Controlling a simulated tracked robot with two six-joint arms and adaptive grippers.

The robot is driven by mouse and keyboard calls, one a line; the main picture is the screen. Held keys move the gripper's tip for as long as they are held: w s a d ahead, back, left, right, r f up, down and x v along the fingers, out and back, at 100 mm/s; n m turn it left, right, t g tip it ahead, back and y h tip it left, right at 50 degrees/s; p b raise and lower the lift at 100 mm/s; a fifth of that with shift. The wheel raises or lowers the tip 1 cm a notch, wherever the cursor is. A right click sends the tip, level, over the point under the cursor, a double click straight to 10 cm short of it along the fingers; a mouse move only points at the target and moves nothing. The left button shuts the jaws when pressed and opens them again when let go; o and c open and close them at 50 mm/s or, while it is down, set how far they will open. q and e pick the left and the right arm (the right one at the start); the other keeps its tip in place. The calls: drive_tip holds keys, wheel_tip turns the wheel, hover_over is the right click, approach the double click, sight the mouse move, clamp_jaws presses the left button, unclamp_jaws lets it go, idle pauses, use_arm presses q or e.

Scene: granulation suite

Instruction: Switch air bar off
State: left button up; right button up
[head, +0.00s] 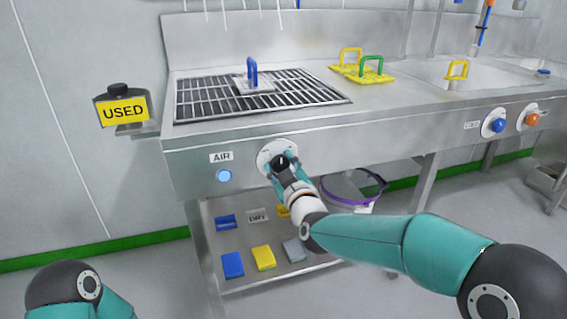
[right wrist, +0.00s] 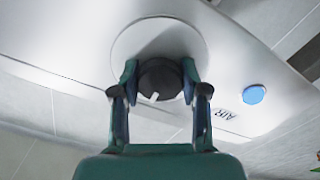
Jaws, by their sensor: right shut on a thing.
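The air bar's control is a black rotary knob (head: 280,161) on a round white plate (head: 264,157) on the sink's steel front panel. An AIR label (head: 221,157) and a lit blue lamp (head: 224,176) are to its left. My right gripper (head: 278,170) is shut on the knob. In the right wrist view the knob (right wrist: 160,80) sits between the two fingertips (right wrist: 158,82), with its white pointer mark showing. The blue lamp (right wrist: 254,94) glows there too. Of my left arm only a joint shows at the lower left; its gripper is out of view.
A steel grate (head: 300,92) with a blue-handled pad (head: 252,75) lies above the panel. A USED box (head: 123,108) sits on a bracket at left. Blue and orange knobs (head: 498,125) are further right. A lower shelf (head: 240,284) holds coloured pads and a purple-rimmed strainer (head: 378,198) is near it.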

drive_tip(key=n+p, duration=0.1)
drive_tip(key=n, duration=0.3)
drive_tip(key=shift+d+n, duration=0.1)
drive_tip(key=shift+n, duration=0.2)
drive_tip(key=shift+n+p, duration=0.35)
drive_tip(key=shift+n, duration=1.55)
drive_tip(key=o, duration=1.1)
drive_tip(key=shift+o, duration=0.2)
drive_tip(key=v, duration=1.1)
drive_tip(key=shift+s, duration=0.4)
